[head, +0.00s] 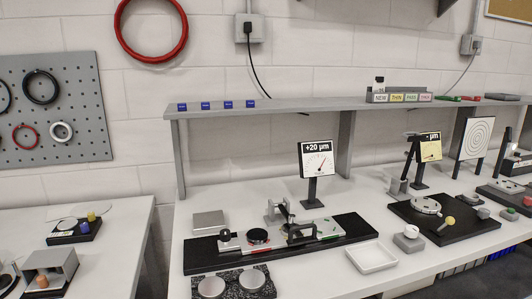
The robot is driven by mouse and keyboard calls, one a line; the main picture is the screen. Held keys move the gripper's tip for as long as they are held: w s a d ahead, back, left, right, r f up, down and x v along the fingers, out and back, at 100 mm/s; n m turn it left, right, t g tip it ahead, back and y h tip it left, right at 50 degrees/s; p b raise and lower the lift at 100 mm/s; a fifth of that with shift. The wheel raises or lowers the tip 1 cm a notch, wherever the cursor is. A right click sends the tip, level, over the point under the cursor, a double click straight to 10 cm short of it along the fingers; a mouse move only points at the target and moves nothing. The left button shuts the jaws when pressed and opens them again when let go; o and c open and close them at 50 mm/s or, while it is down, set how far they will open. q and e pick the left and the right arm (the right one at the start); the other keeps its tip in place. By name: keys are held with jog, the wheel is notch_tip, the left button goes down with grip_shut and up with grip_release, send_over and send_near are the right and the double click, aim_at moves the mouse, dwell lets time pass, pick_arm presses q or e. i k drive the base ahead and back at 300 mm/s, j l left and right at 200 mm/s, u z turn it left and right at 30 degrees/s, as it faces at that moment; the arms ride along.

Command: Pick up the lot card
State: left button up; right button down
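No single thing is clearly marked as the lot card in the head view. The closest likeness is a row of small labelled cards (402,97) in white, yellow, green and pink, in a grey holder on the shelf. The white one seems to read NEW; the other words are too small to read surely. Neither of my grippers shows in this view.
A grey shelf (265,106) runs above the white bench (335,205). On the bench stand a black fixture (350,229) with a +20 µm dial sign (316,159), a white tray (371,257), and a round-stage fixture (475,224). A side table (112,225) stands left.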

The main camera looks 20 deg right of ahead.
aim_at(378, 85)
jog(key=l+z, duration=0.1)
jog(key=z, duration=1.2)
